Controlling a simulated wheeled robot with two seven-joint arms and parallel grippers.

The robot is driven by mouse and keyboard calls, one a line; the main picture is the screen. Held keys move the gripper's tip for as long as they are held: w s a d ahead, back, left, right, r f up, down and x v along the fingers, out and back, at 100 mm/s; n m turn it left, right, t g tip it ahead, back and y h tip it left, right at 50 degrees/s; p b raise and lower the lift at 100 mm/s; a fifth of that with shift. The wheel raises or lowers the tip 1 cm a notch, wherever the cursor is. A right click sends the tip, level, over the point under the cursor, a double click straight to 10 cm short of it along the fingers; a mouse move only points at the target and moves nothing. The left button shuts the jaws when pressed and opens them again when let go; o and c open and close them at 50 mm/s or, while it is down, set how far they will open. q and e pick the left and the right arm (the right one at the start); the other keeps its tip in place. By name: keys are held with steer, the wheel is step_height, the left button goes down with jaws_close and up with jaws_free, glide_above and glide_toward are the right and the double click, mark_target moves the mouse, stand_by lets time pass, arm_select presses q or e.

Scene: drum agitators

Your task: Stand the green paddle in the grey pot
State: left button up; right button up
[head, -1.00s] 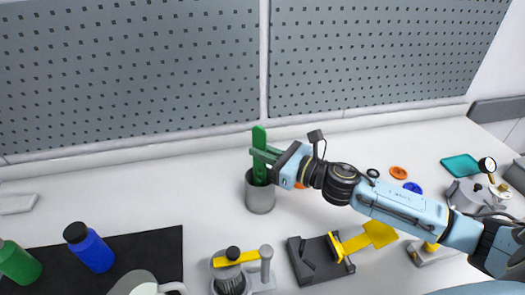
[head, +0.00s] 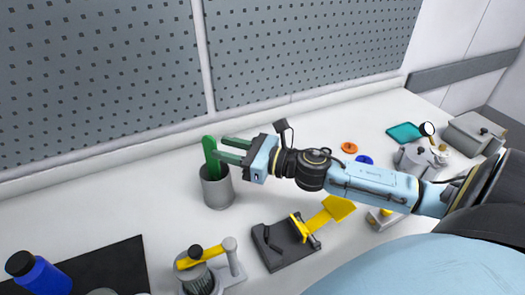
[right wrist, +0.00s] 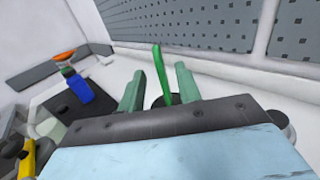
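The green paddle (head: 210,156) stands in the grey pot (head: 217,187), its upper part sticking out above the rim and leaning slightly. Its lower end is hidden inside the pot. My right gripper (head: 221,148) is open just to the right of the paddle, its two green fingers pointing at it. In the right wrist view, the paddle (right wrist: 161,78) shows beyond and between the spread fingers (right wrist: 160,90), with a gap on each side. The pot (right wrist: 165,100) is mostly hidden there. My left gripper is not in view.
A black clamp base with a yellow paddle (head: 338,207) lies in front of the pot. A grey device with a yellow bar (head: 203,257) stands nearer. A blue bottle (head: 38,275) is on the black mat (head: 112,268). The bench left of the pot is clear.

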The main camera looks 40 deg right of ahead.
steer(key=b+v, duration=0.1)
steer(key=v, duration=0.8)
steer(key=shift+s, duration=0.2)
steer(key=shift+d, duration=0.1)
stand_by(0.5)
